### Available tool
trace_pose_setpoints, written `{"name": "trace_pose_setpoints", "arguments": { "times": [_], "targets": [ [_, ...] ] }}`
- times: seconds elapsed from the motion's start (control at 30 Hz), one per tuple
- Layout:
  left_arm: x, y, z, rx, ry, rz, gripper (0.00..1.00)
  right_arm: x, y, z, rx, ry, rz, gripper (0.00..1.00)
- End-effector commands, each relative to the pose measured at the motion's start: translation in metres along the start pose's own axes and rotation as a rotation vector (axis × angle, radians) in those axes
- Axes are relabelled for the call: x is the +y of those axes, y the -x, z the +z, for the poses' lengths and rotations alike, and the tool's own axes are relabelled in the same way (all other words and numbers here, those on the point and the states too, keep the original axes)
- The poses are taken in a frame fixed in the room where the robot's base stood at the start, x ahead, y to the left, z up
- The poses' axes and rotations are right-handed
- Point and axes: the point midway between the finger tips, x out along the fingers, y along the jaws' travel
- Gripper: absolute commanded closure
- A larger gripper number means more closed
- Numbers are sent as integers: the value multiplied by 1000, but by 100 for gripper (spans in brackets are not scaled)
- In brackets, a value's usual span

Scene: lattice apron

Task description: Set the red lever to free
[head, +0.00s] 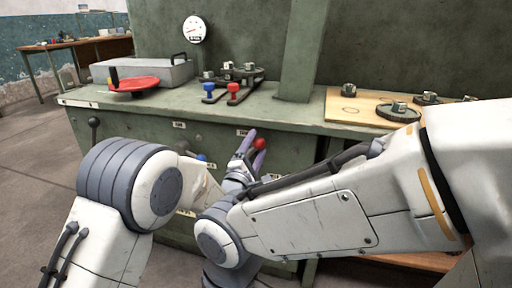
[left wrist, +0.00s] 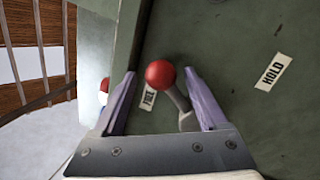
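The HOLD label (left wrist: 272,72) is farther right. My left gripper (head: 250,147) is open around the lever, with a gap beside the knob; contact with the shaft is unclear. My right gripper is not in view.
A wooden board (head: 350,108) lies at right. A black-knobbed lever (head: 94,122) is at left. My arms hide part of the cabinet.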

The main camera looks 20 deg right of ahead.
Motion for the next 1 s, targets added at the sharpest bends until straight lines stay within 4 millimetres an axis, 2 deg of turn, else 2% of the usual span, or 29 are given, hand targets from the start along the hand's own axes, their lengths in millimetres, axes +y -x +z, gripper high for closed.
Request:
{"name": "trace_pose_setpoints", "arguments": {
  "times": [0.13,0.23,0.5,0.7,1.0],
  "targets": [
    [0,4,1,-1,-1,-1,24,0,1,0,0,0,0,50],
    [0,14,1,0,-1,-2,24,0,4,0,0,0,0,50],
    [0,66,0,2,-1,-5,24,-1,14,-1,0,0,0,50],
    [0,95,0,1,0,-2,24,-1,18,-1,0,0,0,50],
    [0,105,0,0,0,0,24,-1,18,-1,0,0,0,50]
  ]
}}
